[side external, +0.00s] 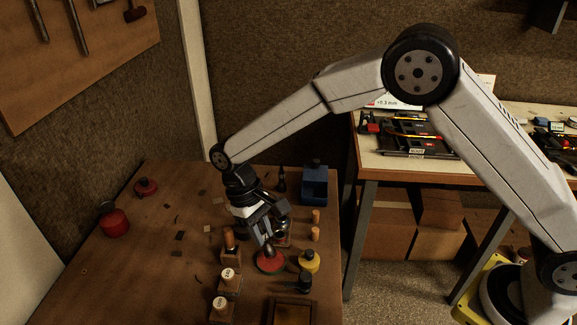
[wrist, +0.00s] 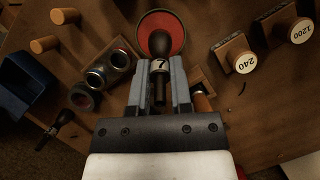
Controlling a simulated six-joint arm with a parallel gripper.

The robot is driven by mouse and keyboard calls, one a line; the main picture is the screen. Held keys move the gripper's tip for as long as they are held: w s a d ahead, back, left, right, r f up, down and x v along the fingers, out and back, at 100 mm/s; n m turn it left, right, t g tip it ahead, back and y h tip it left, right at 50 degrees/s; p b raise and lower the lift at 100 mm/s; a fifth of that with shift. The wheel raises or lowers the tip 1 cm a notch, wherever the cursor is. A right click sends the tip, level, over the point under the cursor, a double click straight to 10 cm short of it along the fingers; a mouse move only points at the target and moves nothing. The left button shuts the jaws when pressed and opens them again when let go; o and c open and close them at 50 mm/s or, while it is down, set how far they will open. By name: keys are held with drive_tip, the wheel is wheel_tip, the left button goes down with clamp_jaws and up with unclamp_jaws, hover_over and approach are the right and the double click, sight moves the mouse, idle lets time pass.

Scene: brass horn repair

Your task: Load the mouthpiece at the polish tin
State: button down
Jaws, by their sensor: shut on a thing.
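My gripper (wrist: 158,62) is shut on a dark piece with a pale label marked 7, which I take to be the mouthpiece (wrist: 160,90). Its dark rounded end points into the round polish tin (wrist: 176,22), which shows a red inside. In the side view my gripper (side external: 267,240) is low over the red tin (side external: 270,263), tilted down toward it. The dark end overlaps the red surface in both views; I cannot tell whether it touches.
Two blocks with pale round tops, marked 240 (side external: 227,274) and 1200 (side external: 220,304), stand left of the tin. A blue holder (side external: 315,187) is farther back.

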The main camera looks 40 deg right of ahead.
sight(261, 226)
drive_tip(key=shift+r, duration=2.85)
drive_tip(key=shift+d, duration=0.15)
